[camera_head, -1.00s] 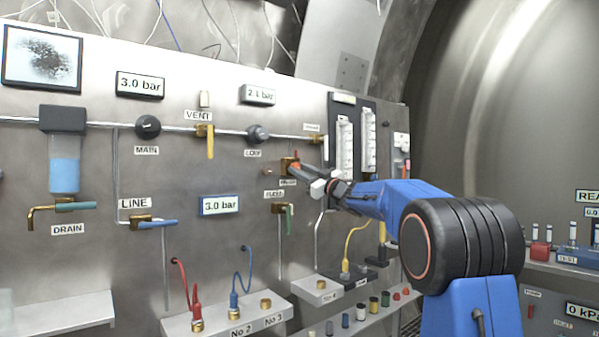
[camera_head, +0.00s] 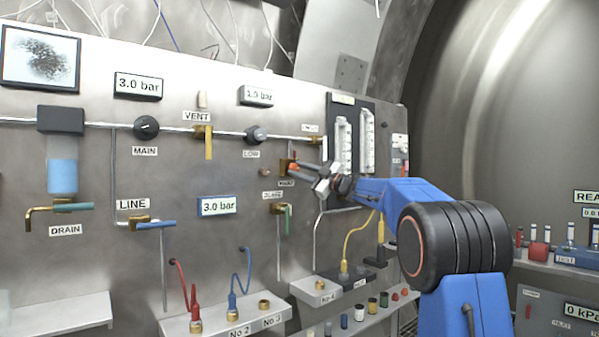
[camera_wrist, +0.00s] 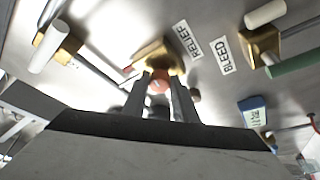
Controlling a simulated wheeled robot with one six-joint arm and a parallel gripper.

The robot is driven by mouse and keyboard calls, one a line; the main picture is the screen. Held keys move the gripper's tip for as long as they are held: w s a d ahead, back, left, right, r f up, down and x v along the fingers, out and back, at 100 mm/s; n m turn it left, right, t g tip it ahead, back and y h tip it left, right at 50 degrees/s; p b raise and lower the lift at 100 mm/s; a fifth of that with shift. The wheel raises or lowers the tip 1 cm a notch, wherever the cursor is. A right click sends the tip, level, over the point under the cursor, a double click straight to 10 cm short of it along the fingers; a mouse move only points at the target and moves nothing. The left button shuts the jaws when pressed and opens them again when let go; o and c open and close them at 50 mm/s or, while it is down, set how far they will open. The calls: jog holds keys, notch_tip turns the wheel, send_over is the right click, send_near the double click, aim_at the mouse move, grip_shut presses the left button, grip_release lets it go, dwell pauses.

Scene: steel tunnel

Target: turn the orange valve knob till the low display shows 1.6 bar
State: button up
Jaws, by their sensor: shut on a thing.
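The orange valve knob (camera_wrist: 158,86) shows between my fingers in the wrist view, in front of a brass body (camera_wrist: 158,56) beside the RELIEF label. In the head view the brass body (camera_head: 285,166) is on the steel panel, and the knob is mostly covered by my gripper (camera_head: 304,169). My gripper is shut on the knob; it also shows in the wrist view (camera_wrist: 161,84). The low display (camera_head: 256,95) stands above the LOW regulator (camera_head: 256,134). It reads about 1.5 bar; the last digit is blurred.
The BLEED valve with its green handle (camera_head: 288,218) sits just below the knob. Flow tubes (camera_head: 344,145) stand right of it, near my wrist. The main display (camera_head: 138,86) and line display (camera_head: 217,205) read 3.0 bar. A shelf with hose fittings (camera_head: 225,322) juts out below.

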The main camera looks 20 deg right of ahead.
jog(key=o, duration=1.1)
jog(key=shift+c, duration=0.2)
jog(key=v, duration=1.7)
jog(key=shift+s+f, duration=0.15)
